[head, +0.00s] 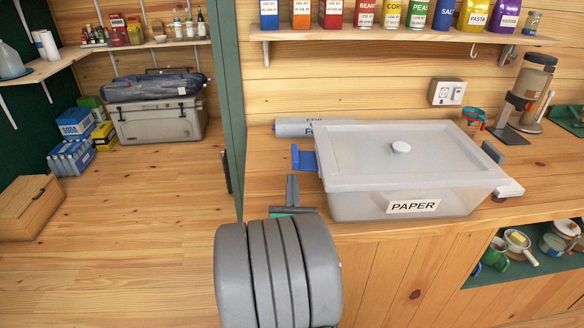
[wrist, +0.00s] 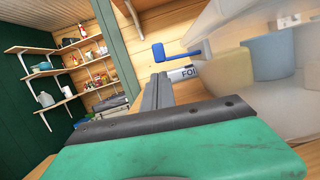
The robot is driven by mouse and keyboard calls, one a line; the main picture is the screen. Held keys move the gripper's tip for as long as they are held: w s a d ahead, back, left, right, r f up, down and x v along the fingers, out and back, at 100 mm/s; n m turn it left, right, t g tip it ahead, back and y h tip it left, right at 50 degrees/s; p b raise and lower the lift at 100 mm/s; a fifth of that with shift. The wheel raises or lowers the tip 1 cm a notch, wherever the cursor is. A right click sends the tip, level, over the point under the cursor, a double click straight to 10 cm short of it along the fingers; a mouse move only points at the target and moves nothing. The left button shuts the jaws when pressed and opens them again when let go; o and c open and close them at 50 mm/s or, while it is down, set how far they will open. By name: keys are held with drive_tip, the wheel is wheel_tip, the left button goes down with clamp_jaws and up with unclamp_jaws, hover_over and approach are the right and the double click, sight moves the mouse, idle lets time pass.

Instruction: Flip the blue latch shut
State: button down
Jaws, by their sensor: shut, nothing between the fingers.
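The blue latch (head: 304,159) sticks out from the left side of a translucent lidded bin (head: 375,205) labelled PAPER. In the wrist view the blue latch (wrist: 166,53) stands out from the bin wall as a bent tab, ahead of my fingertips and a little above them. My gripper (head: 292,190) is shut and empty, just left of the bin's front left corner and nearer than the latch. Its closed fingers also show in the wrist view (wrist: 157,90). I see a gap between the fingers and the latch. My arm hides part of the counter's front.
The bin stands on a wooden counter (head: 262,185), with a roll (head: 300,127) behind it. A grey latch (head: 492,152) and a white latch (head: 509,188) are on its right side. A green post (head: 233,100) stands to the left. A shelf (head: 400,38) with food packages hangs above.

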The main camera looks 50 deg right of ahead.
sight(304, 157)
drive_tip(key=shift+p+x, duration=0.7)
drive_tip(key=shift+x, duration=1.15)
